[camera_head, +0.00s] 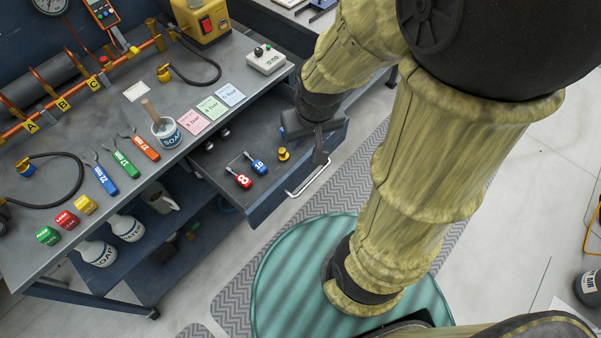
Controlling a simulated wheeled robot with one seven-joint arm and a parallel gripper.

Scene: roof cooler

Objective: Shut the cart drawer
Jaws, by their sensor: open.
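The cart drawer (261,205) is pulled out from under the grey worktop in the head view. A red-handled tool (239,179), a blue-handled tool (256,164) and a small yellow fitting (283,154) lie in it. Its light bar handle (308,180) runs along the front face. My gripper (320,150) is open, at the drawer's right part, close to the front edge. I cannot tell whether it touches the drawer.
The worktop (60,200) holds a soap cup (166,132), colored wrenches (125,163), colored cards (211,107) and a yellow machine (204,20). A lower shelf (165,235) holds bottles and a jug. A patterned mat (232,297) covers floor before the drawer.

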